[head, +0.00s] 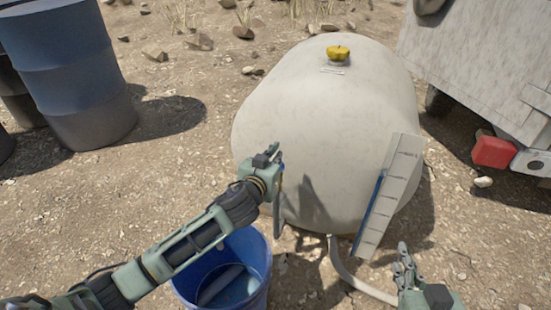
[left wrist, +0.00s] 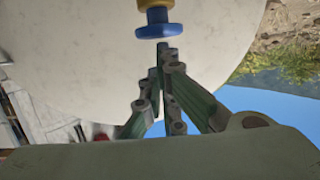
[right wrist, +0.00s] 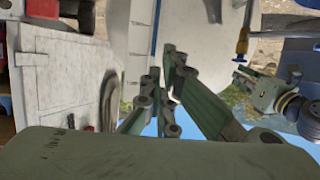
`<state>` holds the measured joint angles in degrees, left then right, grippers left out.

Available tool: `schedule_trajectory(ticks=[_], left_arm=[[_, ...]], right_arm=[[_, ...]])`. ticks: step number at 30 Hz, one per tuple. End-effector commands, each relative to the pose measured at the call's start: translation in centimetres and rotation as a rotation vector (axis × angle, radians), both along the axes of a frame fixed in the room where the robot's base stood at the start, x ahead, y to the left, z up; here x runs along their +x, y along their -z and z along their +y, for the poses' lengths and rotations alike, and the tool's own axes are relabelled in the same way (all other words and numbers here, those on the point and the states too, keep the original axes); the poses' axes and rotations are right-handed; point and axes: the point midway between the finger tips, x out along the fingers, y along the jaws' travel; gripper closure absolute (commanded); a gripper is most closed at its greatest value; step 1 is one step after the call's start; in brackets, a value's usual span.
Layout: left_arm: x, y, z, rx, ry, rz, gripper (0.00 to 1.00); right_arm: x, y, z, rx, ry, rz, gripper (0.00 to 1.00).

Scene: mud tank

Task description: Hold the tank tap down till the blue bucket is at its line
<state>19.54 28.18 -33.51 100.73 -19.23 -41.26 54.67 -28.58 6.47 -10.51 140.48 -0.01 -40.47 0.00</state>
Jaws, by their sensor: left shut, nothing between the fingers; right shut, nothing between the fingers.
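The pale tank (head: 300,110) stands in the middle of the head view. Its tap, with a blue knob (left wrist: 158,31) on a brass body (left wrist: 155,4), shows at the top of the left wrist view; it also shows in the right wrist view (right wrist: 243,42). My left gripper (head: 276,152) is shut and empty, its tips (left wrist: 163,48) close to the knob; contact is unclear. The blue bucket (head: 262,258) stands on the ground below my left arm, partly hidden by it. Its line and level cannot be made out. My right gripper (head: 403,250) is shut and empty, low at the right.
A marked gauge board (head: 395,190) leans at the tank's right side, near my right gripper. A pale hose (head: 345,270) runs along the ground there. Blue barrels (head: 75,75) stand at the left, a pale trailer (head: 480,60) at the right. A yellow cap (head: 338,52) tops the tank.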

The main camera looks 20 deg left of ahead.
Motion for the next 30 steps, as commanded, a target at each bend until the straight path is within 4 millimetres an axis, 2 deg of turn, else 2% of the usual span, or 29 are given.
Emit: schedule_trajectory(ticks=[8,15,30], left_arm=[[0.0,0.4,0.0,-0.002,0.0,0.002,1.0],[0.0,1.9,0.0,-0.002,-0.001,0.002,1.0],[-0.1,2.1,0.0,0.0,-0.001,0.006,1.0]], right_arm=[[0.1,-0.1,0.1,0.002,-0.001,-0.01,1.0],[0.9,-2.2,0.6,0.029,-0.007,-0.116,1.0],[0.9,-2.3,0.5,0.029,-0.007,-0.116,1.0]])
